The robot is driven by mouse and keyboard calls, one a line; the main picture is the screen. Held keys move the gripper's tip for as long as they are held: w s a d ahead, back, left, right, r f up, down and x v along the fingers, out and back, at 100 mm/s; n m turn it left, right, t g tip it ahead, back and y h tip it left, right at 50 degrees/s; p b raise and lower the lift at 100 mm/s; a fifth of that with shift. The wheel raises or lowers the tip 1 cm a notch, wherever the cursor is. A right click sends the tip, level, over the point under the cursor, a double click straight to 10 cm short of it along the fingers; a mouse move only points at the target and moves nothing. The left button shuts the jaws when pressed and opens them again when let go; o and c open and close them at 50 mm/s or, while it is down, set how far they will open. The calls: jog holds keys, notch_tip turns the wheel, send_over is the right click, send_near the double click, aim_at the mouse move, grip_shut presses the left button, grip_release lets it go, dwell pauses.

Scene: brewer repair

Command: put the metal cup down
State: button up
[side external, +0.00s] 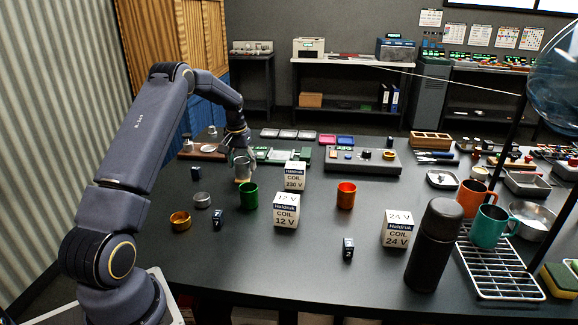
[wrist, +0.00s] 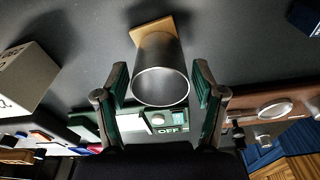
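The grey metal cup (side external: 241,167) stands upright on a small tan square coaster (side external: 243,180) at the left of the dark table. In the wrist view the cup (wrist: 161,72) shows its open rim toward me, with its base at the tan coaster (wrist: 150,27). My gripper (side external: 238,150) is right above and around the cup. In the wrist view the green-padded fingers of my gripper (wrist: 160,82) lie on both sides of the cup, with a narrow gap on each side. The gripper looks open.
A silver ring (side external: 202,200) and a brass ring (side external: 180,221) lie nearer.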

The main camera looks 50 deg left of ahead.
aim_at(241, 177)
jog(key=shift+o, duration=0.2)
jog(key=shift+r, duration=0.1)
notch_tip(241, 177, up, 11)
jog(key=s, duration=0.1)
jog(key=d+r+m, duration=0.2)
jog(key=d+r, duration=0.6)
jog(key=d, duration=0.3)
jog(key=s+d+r+m+t, duration=0.2)
jog(key=s+d, duration=0.4)
jog(key=d, duration=0.4)
jog(key=s+d+r+m+t, duration=0.1)
jog(key=s+d+r, duration=0.1)
jog(key=s+d, duration=0.6)
jog(key=s+d+f+m+t, duration=0.1)
jog(key=s+d+f+m, duration=0.1)
jog(key=s+d+f, duration=0.2)
jog(key=s+d, duration=0.3)
jog(key=shift+s+d+f+h, duration=0.25)
jog(key=shift+s+d+h, duration=0.1)
jog(key=shift+d+h, duration=0.05)
